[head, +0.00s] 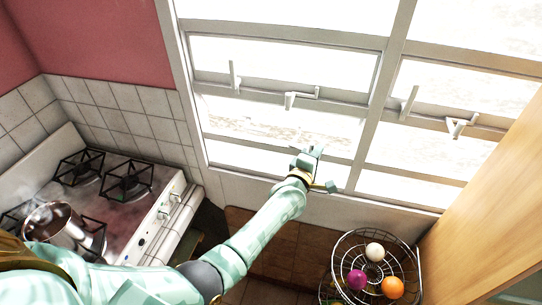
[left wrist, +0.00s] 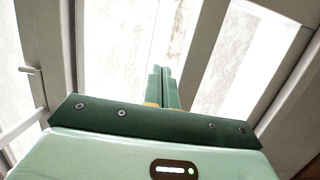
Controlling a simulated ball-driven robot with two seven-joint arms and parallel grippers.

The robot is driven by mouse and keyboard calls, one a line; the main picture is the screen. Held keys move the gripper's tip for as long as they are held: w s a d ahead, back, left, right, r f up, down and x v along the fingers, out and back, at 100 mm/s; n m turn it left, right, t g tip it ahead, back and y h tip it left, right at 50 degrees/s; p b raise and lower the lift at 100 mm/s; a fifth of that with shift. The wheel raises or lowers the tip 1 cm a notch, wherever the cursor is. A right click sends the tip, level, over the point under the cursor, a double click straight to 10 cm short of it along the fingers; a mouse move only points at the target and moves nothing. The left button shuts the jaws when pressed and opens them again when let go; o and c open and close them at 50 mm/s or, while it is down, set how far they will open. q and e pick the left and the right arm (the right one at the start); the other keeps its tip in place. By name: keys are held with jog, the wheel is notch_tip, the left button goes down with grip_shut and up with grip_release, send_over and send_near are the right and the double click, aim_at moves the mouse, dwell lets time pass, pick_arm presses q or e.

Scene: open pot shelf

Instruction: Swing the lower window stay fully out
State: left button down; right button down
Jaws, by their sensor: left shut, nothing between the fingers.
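The window has pale fittings on its horizontal rails. In the left bay a stay (head: 300,97) with a short bar lies along the rail, and an upright handle (head: 234,75) stands left of it. The right bay has a similar stay (head: 460,127) and handle (head: 410,102). I cannot tell which stay is the lower one. My left gripper (head: 308,160) is in front of the lower left panes, below the left stay and apart from it in the picture. Its fingers (left wrist: 163,87) are shut and empty in the left wrist view. My right gripper is not in view.
A white stove (head: 150,205) with a steaming metal pot (head: 60,225) stands at the left. A wire basket (head: 335,265) with several coloured balls is at the lower right, beside a wooden panel (head: 490,200). Window bars (left wrist: 205,55) surround the fingers in the wrist view.

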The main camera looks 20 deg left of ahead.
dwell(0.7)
pick_arm(q)
jog(key=s+a+p, duration=0.1)
jog(key=s+p, duration=0.8)
jog(key=s, duration=0.7)
jog(key=shift+s+a, duration=0.15)
jog(key=shift+a, duration=0.2)
